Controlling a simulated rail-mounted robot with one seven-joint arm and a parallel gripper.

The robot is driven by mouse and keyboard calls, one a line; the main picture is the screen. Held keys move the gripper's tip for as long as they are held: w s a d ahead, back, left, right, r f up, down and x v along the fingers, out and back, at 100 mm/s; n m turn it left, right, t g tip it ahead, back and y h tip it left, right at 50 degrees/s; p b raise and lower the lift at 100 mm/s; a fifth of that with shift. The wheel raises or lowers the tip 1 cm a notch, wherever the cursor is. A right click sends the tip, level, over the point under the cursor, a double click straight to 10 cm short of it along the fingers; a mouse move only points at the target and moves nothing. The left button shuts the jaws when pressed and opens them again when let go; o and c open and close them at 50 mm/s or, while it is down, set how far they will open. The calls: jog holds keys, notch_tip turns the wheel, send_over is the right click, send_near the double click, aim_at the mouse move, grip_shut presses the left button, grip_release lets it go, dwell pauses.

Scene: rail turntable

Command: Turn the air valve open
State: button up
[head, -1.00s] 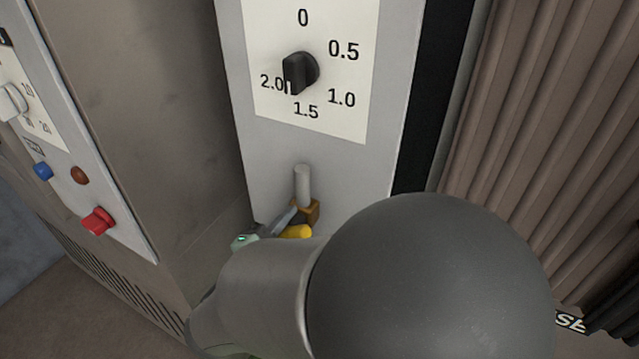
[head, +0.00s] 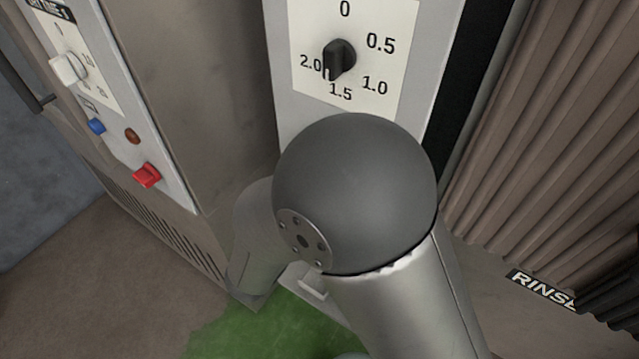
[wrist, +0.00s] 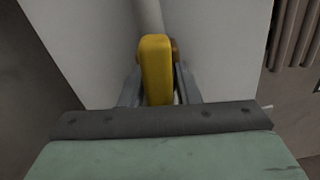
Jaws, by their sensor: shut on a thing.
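The air valve's yellow handle (wrist: 156,72) stands in the middle of the wrist view, pointing toward the camera. A bit of its brass body (wrist: 175,50) shows behind it, and a grey pipe (wrist: 148,15) rises above. My gripper (wrist: 158,88) is shut on the yellow handle, one grey finger on each side. In the head view my own arm covers the valve and the gripper, so the handle's angle cannot be read there.
Above my arm, a black dial knob (head: 340,60) sits on a scale from 0 to 2.0. At left, a panel carries a white knob (head: 68,68), a blue button (head: 96,126) and a red switch (head: 146,175). A pleated brown curtain (head: 540,120) hangs at right.

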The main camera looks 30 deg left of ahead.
jog(key=shift+n+p, duration=0.4)
jog(key=shift+n, duration=0.3)
jog(key=o, duration=0.8)
jog(key=shift+s, duration=0.1)
jog(key=s, duration=0.5)
jog(key=s+a, duration=0.1)
jog(key=s, duration=1.1)
jog(key=shift+s+a+b, duration=0.1)
jog(key=shift+a+b, duration=0.2)
jog(key=shift+a, duration=0.05)
